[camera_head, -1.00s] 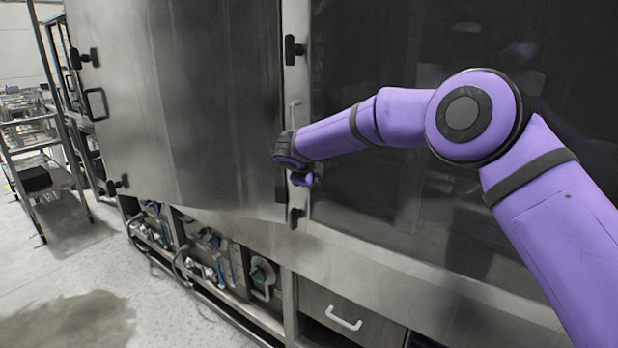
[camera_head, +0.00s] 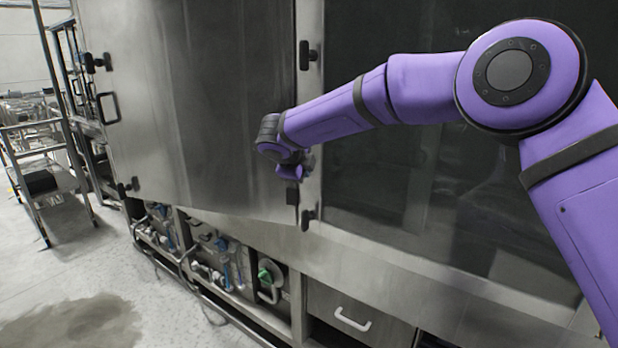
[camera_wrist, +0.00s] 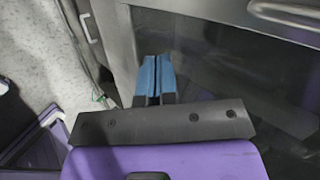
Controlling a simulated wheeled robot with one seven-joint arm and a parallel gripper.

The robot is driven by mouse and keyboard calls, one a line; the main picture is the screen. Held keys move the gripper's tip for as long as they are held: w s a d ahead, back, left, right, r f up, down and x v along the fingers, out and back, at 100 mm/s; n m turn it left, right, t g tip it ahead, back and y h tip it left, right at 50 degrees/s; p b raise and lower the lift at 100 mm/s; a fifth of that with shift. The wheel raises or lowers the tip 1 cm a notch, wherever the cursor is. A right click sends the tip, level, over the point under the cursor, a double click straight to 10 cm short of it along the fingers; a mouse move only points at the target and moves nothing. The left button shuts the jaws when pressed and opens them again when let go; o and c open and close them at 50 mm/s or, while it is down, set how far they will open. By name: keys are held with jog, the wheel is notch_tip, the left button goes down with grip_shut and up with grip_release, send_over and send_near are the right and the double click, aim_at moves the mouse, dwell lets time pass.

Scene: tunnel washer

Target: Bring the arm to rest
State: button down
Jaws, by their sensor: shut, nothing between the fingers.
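My purple arm (camera_head: 430,88) reaches across the front of the steel washer, with its elbow raised at the upper right. Its wrist is bent downward by the edge of the steel door (camera_head: 195,100). My gripper's fingers do not show clearly in the head view. In the wrist view, the blue fingers of my gripper (camera_wrist: 153,78) are pressed together, with nothing between them. The fingers appear in front of a dark, glossy panel. I cannot tell how far the wrist is from the door.
A dark window panel (camera_head: 400,190) lies behind the arm. Black latches (camera_head: 306,55) flank the door edge. A metal rack (camera_head: 45,170) stands at the far left beside open floor.

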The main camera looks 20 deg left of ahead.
jog(key=d+r+n+t+y, duration=0.25)
jog(key=d+r, duration=0.25)
jog(key=r, duration=0.4)
jog(key=d+r+n+t+y, duration=0.25)
jog(key=d+r, duration=0.25)
jog(key=r, duration=0.4)
jog(key=s+d+r+n+y, duration=0.2)
jog(key=s+d+r+n, duration=0.3)
jog(key=d+r+n, duration=0.3)
jog(key=s+d+f+n+g+h, duration=0.2)
jog(key=s+d+f, duration=0.3)
jog(key=s+d, duration=0.6)
jog(key=s+d+f+n+g+h, duration=0.2)
jog(key=s+d+f+g, duration=0.2)
jog(key=s+d, duration=0.8)
jog(key=s+d+f+n+g+h, duration=0.2)
jog(key=s+d+f, duration=0.4)
jog(key=s+d, duration=0.6)
jog(key=shift+s+f+g, duration=0.3)
jog(key=shift+s+g, duration=0.1)
jog(key=shift+g, duration=0.1)
